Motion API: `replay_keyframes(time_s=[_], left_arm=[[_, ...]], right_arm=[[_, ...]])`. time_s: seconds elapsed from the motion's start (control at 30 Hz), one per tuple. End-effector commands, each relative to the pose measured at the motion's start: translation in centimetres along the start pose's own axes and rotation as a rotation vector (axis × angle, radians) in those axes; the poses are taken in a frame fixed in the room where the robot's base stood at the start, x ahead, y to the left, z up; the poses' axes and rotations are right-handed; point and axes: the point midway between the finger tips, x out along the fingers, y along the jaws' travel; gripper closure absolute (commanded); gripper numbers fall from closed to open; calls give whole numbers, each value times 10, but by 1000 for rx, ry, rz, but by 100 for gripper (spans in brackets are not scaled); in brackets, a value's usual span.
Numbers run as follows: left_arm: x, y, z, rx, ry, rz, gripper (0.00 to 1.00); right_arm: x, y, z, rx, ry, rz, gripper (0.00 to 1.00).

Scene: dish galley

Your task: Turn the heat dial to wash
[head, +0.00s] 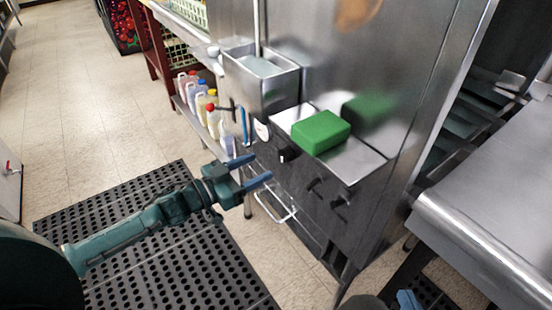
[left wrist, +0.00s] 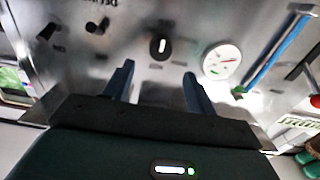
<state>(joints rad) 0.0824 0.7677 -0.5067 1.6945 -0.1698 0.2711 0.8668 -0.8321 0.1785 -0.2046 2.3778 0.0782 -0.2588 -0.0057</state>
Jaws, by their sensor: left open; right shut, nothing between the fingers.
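The heat dial (head: 287,155) appears to be the black knob on the steel machine's front panel, below the green block. In the left wrist view the dial (left wrist: 160,46) carries a white pointer line, roughly upright in the picture. Its markings are too small to read. My left gripper (head: 259,168) is open in front of the panel, with its blue fingers pointing at it. In the left wrist view the dial shows just beyond and between the fingertips (left wrist: 158,70), apart from them. My right gripper (head: 408,300) barely shows at the bottom edge, shut and empty.
A round gauge (left wrist: 221,62) and a blue tube (left wrist: 275,58) are beside the dial. Other dark controls (head: 339,202) sit further along the panel. A green block (head: 320,132) lies on the ledge above. A pale handle (head: 280,212) is below. A steel counter (head: 490,210) stands at right.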

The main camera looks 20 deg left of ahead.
Motion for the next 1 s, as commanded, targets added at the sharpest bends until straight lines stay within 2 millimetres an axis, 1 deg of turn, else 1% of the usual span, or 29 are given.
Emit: replay_keyframes(time_s=[0.03,0.2,0.3,0.4,0.53,0.77,1.0], left_arm=[[12,0,-1,3,5,1,43],[42,0,-1,2,3,1,43],[55,0,0,0,1,0,43],[62,0,0,1,0,0,43],[67,1,0,1,-1,1,43],[67,1,0,0,-2,1,43],[66,0,0,0,-1,1,63]], right_arm=[[0,0,1,-1,2,1,100],[-1,1,0,-4,8,2,100],[-1,1,0,-5,12,3,100],[-1,1,0,-6,14,4,100],[-1,2,-1,-7,18,4,100],[-2,2,-2,-7,19,5,100],[-2,2,-1,-7,17,5,100]])
